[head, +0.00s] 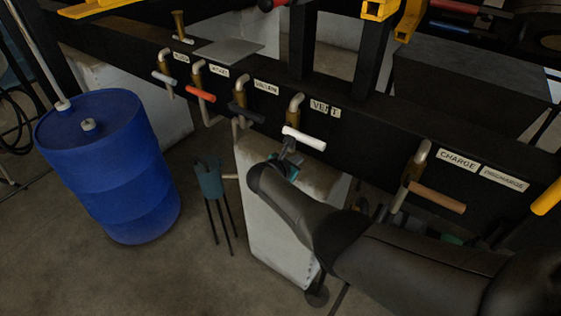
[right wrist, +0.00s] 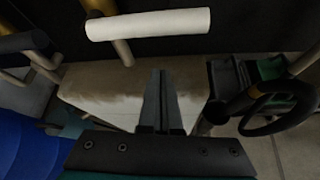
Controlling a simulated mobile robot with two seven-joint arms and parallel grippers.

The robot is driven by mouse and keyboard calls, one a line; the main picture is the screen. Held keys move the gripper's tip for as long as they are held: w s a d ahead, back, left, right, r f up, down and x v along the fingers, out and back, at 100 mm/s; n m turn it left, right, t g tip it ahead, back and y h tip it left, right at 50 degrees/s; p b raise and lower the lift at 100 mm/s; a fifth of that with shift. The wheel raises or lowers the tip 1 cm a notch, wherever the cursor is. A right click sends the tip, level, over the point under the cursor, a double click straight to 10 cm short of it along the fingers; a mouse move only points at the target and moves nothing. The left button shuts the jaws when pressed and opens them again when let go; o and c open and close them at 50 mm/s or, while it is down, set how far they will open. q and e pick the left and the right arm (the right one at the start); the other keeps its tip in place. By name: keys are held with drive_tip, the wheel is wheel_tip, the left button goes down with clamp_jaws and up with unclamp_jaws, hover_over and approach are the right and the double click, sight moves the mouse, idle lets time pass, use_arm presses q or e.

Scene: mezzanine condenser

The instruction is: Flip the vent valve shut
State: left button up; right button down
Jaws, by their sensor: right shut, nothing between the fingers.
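The vent valve has a white bar handle (head: 304,139) on a brass and grey pipe fitting, by the VENT label (head: 325,108) on the black beam. The handle lies roughly level, sloping slightly down to the right. In the right wrist view, the white handle (right wrist: 148,24) crosses the top, ahead of the fingertips. My right gripper (head: 289,145) is shut and empty, just below the left part of the handle. In the right wrist view, a gap shows between the fingertips (right wrist: 161,75) and the handle; contact is not visible. My left gripper is not in view.
Other valves sit along the beam: a red handle (head: 201,94) and a black one (head: 247,113) to the left, a tan one (head: 437,197) to the right. A blue drum (head: 108,165) stands at left. A pale block (head: 262,215) stands under the beam.

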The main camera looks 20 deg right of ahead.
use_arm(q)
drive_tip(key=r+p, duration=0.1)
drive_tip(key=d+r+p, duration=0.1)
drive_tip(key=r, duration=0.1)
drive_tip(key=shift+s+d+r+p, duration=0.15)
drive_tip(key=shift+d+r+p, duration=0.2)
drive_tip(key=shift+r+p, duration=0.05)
use_arm(e)
drive_tip(key=v, duration=0.7)
